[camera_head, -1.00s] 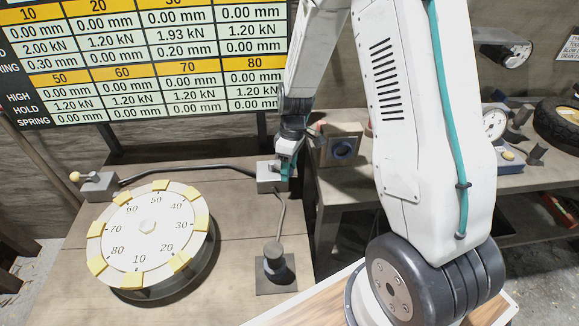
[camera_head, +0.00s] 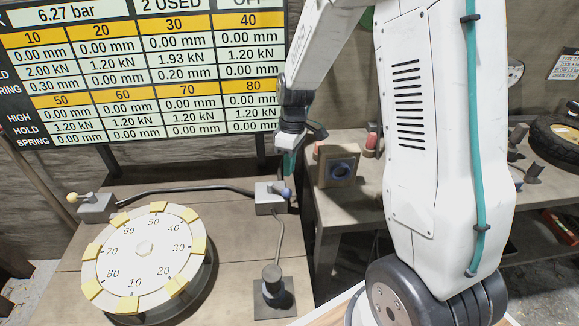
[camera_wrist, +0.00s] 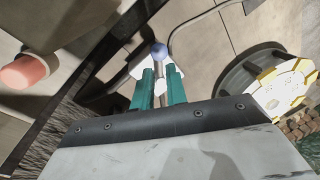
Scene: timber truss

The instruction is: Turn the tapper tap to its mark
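A small grey tap box (camera_head: 270,198) with a blue-knobbed lever stands on the bench right of the dial. The blue knob (camera_head: 287,193) is at the box's right side. A thin line runs from this box down to a dark cylinder on a plate (camera_head: 274,285). My gripper (camera_head: 290,165), with teal fingers, is just above the knob. In the wrist view the teal fingers (camera_wrist: 160,88) are apart, with the blue knob (camera_wrist: 159,50) seen beyond their tips. I cannot make out a mark on the tap.
A numbered round dial (camera_head: 145,262) with yellow blocks lies at left, also in the wrist view (camera_wrist: 282,85). A readout board (camera_head: 150,70) stands behind. A wooden box (camera_head: 338,167) is close right.

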